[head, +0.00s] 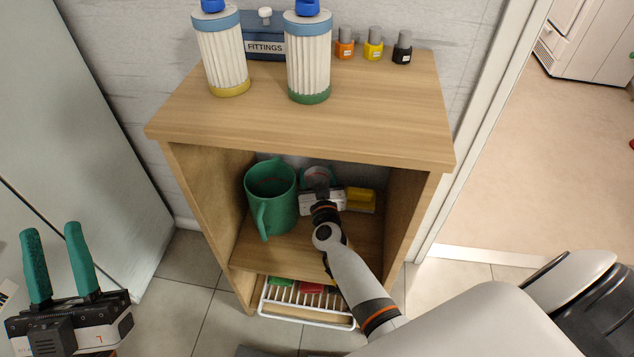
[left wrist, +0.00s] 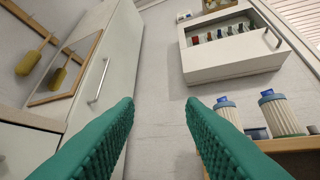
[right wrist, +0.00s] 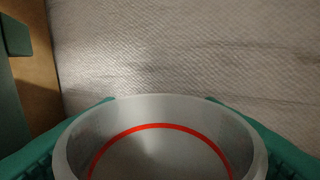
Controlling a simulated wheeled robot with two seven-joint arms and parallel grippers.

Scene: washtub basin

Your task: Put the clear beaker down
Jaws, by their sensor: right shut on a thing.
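The clear beaker (right wrist: 160,155) fills the bottom of the right wrist view, with a round rim and a red line inside. My right gripper (head: 318,172) is shut on it, one green finger on each side. In the head view the beaker (head: 317,180) is small and partly hidden by my wrist, inside the open compartment of a wooden cabinet (head: 300,140). Whether its base touches the shelf (head: 265,255) is hidden. My left gripper (head: 53,230) is open and empty at the lower left, outside the cabinet; its fingers (left wrist: 160,105) stand apart in the left wrist view.
A green mug (head: 272,200) stands left of the beaker, and a yellow object (head: 360,200) lies to its right. The cabinet's side walls and top close in the compartment. Filters (head: 308,60), a fittings box (head: 264,47) and small bottles stand on top. A white rack (head: 308,300) sits below.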

